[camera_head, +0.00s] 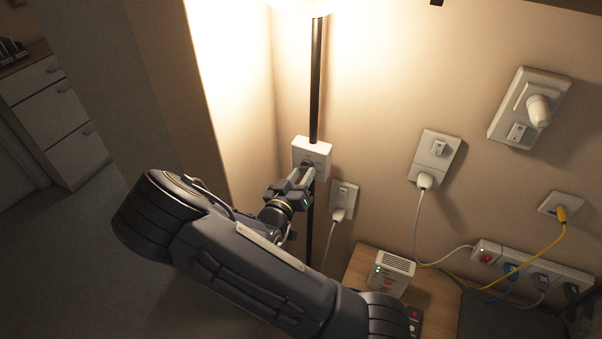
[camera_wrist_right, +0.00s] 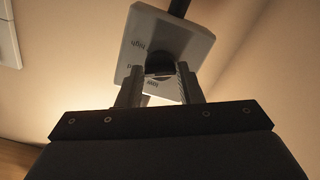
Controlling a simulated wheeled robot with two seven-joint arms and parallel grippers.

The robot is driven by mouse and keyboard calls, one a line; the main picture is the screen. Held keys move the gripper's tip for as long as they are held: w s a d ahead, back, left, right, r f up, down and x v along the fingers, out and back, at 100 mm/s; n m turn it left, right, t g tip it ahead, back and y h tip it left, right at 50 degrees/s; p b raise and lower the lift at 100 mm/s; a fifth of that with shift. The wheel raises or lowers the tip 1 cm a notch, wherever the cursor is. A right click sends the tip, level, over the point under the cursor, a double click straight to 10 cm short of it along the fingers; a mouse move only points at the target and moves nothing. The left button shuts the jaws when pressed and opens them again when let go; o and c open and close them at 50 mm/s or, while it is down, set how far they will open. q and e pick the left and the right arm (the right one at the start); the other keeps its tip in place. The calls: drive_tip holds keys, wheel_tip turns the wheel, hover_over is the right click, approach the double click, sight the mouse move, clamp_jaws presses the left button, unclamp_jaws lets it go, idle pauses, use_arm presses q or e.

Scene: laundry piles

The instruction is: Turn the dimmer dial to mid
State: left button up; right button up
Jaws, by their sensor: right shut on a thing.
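The dimmer is a white box (camera_head: 312,151) on the black pole of a lit floor lamp. My right gripper (camera_head: 306,176) reaches up to the front of the box from below. In the right wrist view the white box (camera_wrist_right: 165,40) carries printed words; "high" is legible at its upper left, and other lettering lies lower, partly hidden. A dark dial (camera_wrist_right: 158,66) sits between the two fingers of my right gripper (camera_wrist_right: 160,75), which is shut on it. The dial's pointer cannot be made out. My left gripper is not in view.
The black lamp pole (camera_head: 317,80) runs above and below the box, close to a wall corner. A socket with a plug (camera_head: 342,197) is just right of the gripper. A white device (camera_head: 391,273) stands on a wooden surface (camera_head: 435,296). More sockets and cables lie further right.

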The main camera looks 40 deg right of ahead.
drive_tip(key=shift+n, duration=0.6)
drive_tip(key=o, duration=1)
drive_tip(key=b+v, duration=0.1)
drive_tip(key=v, duration=0.7)
